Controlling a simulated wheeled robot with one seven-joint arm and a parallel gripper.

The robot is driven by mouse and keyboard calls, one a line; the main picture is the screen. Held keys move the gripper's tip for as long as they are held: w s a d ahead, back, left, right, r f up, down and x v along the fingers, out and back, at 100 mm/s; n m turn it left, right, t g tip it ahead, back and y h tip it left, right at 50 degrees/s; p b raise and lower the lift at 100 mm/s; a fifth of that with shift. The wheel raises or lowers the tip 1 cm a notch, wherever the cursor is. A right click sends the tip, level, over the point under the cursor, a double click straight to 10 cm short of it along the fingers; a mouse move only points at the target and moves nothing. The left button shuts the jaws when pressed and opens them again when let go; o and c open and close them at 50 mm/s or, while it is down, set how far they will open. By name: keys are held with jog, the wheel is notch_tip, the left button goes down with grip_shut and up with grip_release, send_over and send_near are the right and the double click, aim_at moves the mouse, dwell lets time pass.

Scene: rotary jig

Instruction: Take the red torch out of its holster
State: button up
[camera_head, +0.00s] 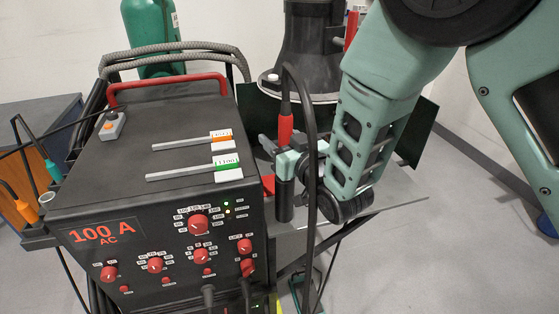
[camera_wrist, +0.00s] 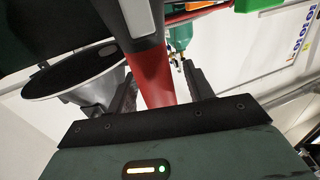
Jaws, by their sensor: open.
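The red torch (camera_head: 285,130) stands roughly upright on the right of the welding machine, with a black cable arching from its top. Below it is a dark tube (camera_head: 285,206), apparently its holster; where the torch enters it is hidden. My gripper (camera_head: 298,160) is at the torch from the right, just below the red part. In the wrist view the torch's red body (camera_wrist: 157,75) lies between the two dark fingers of my gripper (camera_wrist: 160,82). The fingers are apart, with visible gaps; contact on either side cannot be told.
The welding machine (camera_head: 150,150) fills the left, with a red handle on top. Orange (camera_head: 26,212) and teal (camera_head: 54,172) torches stand at its far left. A dark conical stand (camera_head: 308,45) and a green cylinder (camera_head: 150,30) are behind. A thin grey shelf (camera_head: 390,205) extends right.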

jog(key=c, duration=1.1)
jog(key=shift+r, duration=0.1)
notch_tip(320, 180, up, 18)
jog(key=shift+b, duration=1.05)
